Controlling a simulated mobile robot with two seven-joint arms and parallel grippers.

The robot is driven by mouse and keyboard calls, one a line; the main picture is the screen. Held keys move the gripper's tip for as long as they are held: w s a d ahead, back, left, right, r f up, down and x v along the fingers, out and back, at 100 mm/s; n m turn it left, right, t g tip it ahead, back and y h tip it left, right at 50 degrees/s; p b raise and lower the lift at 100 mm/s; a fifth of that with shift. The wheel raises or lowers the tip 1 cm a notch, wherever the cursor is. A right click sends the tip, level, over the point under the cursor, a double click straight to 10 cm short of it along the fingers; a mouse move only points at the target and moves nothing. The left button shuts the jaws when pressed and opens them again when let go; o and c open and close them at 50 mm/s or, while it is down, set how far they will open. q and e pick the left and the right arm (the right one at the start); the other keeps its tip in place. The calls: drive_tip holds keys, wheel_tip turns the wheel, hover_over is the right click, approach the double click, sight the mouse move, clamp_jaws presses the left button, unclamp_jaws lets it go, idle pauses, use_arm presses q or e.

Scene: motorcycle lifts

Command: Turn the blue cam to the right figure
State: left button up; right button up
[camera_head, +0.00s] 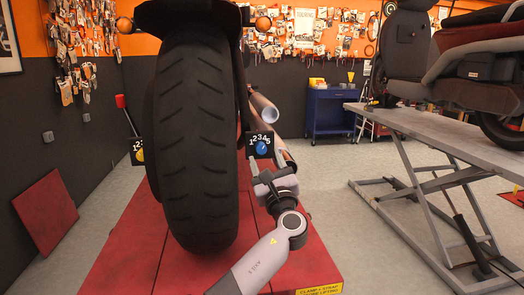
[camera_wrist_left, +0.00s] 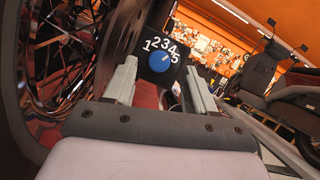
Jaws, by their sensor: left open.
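The blue cam (camera_head: 262,147) is a small round knob on a black plate marked with white figures 1 to 5, just right of the big tyre. In the left wrist view the blue cam (camera_wrist_left: 159,63) shows between my fingers, with a small light mark toward its upper right; I cannot tell exactly which figure it meets. My left gripper (camera_head: 262,168) is open, just below and in front of the plate, its two grey fingers spread to either side of the cam. I see no contact. My right gripper is not in view.
The motorcycle's rear tyre (camera_head: 197,140) stands close left of my left gripper, on a red lift (camera_head: 125,240). A yellow cam (camera_head: 140,155) on a second numbered plate is partly hidden by the tyre. An exhaust pipe (camera_head: 264,107) sits above. Another lift (camera_head: 440,137) stands right.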

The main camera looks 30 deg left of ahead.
sight(262, 150)
use_arm(q)
drive_tip(key=shift+x, duration=1.95)
clamp_jaws()
